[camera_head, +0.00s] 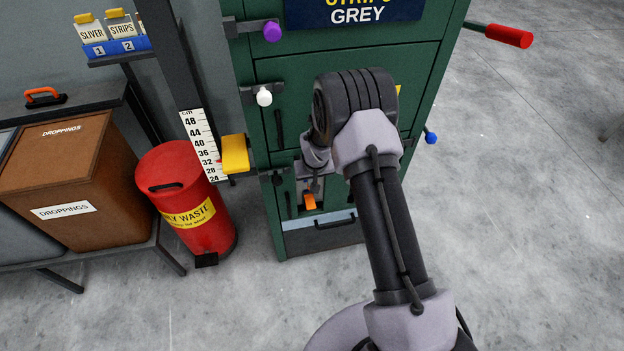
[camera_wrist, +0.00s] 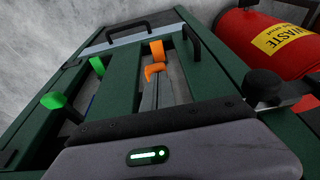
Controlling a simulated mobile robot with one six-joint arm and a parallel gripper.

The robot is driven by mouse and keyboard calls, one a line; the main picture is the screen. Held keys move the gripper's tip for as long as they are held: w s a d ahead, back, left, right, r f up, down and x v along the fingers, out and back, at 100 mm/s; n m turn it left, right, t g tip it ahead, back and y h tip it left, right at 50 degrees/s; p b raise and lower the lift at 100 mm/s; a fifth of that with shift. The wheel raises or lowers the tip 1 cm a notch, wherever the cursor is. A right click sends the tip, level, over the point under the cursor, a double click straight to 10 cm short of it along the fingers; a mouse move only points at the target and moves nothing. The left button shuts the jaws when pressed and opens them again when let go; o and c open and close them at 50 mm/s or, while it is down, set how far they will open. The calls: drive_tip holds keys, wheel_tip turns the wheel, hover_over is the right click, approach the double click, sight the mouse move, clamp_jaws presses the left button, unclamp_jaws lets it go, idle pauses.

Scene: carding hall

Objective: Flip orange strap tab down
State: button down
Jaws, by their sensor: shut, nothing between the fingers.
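The orange strap tab (camera_head: 309,201) sits low on the front of the green cabinet (camera_head: 345,62), just above a grey-blue drawer front. In the wrist view an orange block (camera_wrist: 157,50) shows, with a second, hooked orange piece (camera_wrist: 153,71) close below it. I cannot tell whether the two are one part. My gripper (camera_head: 316,186) is in front of the cabinet, just above the orange tab and partly hidden by my arm. In the wrist view its narrow grey fingers (camera_wrist: 155,88) are shut and empty, with tips close to the hooked orange piece. Contact is unclear.
A drawer with a dark handle (camera_head: 336,221) lies below the tab. A yellow block (camera_head: 235,153) and dark knob stick out at left. Green tabs (camera_wrist: 53,100) stand beside the fingers. A red waste bin (camera_head: 183,195) stands left; the floor at right is clear.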

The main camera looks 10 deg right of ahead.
wheel_tip(320, 180, down, 9)
drive_tip(key=b, duration=0.5)
drive_tip(key=shift+s+f+b, duration=0.15)
drive_tip(key=shift+b, duration=0.25)
drive_tip(key=r+p, duration=0.2)
drive_tip(key=r, duration=0.2)
drive_tip(key=shift+w+r, duration=0.1)
drive_tip(key=shift+w, duration=0.1)
drive_tip(key=p+v, duration=0.4)
drive_tip(key=v, duration=0.6)
